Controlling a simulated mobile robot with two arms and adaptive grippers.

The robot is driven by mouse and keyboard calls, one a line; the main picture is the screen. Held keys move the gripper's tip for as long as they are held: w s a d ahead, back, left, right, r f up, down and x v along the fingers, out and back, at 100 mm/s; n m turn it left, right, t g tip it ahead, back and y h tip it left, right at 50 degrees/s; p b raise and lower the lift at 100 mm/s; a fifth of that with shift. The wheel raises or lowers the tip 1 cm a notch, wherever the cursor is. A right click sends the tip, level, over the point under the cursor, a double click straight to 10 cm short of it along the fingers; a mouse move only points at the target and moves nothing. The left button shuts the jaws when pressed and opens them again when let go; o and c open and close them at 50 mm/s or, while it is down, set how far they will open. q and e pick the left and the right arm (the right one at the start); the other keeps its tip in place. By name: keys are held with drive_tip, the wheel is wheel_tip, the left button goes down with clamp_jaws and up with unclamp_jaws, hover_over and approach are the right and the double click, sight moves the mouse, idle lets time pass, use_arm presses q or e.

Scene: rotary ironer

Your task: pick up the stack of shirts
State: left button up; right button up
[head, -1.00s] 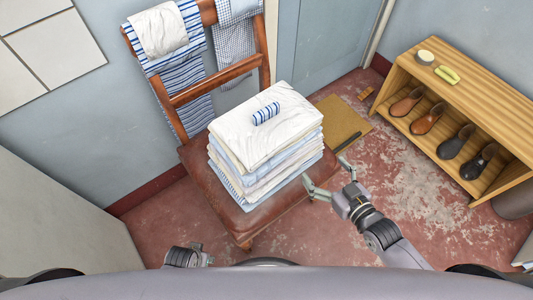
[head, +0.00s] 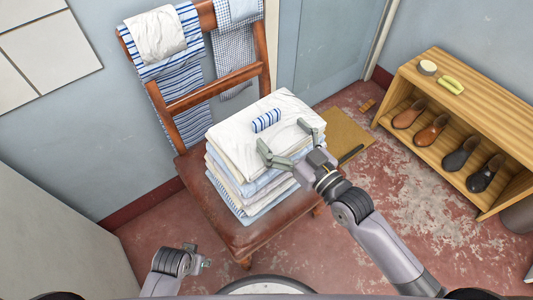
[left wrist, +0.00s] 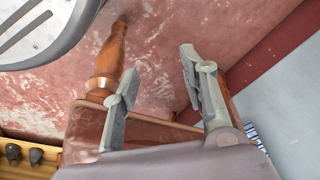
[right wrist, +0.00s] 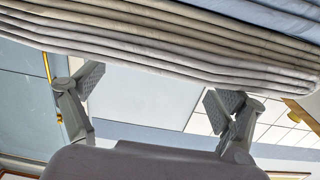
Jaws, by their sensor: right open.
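The stack of shirts (head: 262,140), white and pale blue folded layers, sits on the brown chair seat (head: 200,170). A small blue-striped roll (head: 266,121) lies on top. My right gripper (head: 282,137) is open at the stack's right side in the head view, its fingers spread over the edge of the top layers. In the right wrist view the folded edges (right wrist: 180,45) fill the top, just beyond the open fingers (right wrist: 158,88); contact cannot be told. My left gripper (head: 203,260) is low in front of the chair, apart from the stack. Its empty fingers (left wrist: 160,65) are apart.
Striped and checked cloths (head: 185,85) hang on the chair back (head: 215,80). A wooden shoe rack (head: 465,105) with several shoes stands at the right. Open red floor (head: 415,215) lies between rack and chair.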

sight(269, 120)
drive_tip(key=shift+w+a, duration=0.35)
drive_tip(key=shift+w, duration=0.1)
drive_tip(key=x, duration=0.5)
drive_tip(key=shift+w+a+b, duration=0.1)
drive_tip(key=shift+w+b, duration=0.05)
drive_tip(key=shift+b, duration=0.2)
use_arm(q)
drive_tip(key=r, duration=0.2)
drive_tip(key=shift+w+r, duration=0.35)
drive_tip(key=shift+w, duration=0.05)
use_arm(e)
drive_tip(key=shift+c, duration=0.2)
drive_tip(key=c, duration=2)
use_arm(q)
drive_tip(key=shift+s+f, duration=0.1)
use_arm(e)
drive_tip(key=shift+r, duration=0.2)
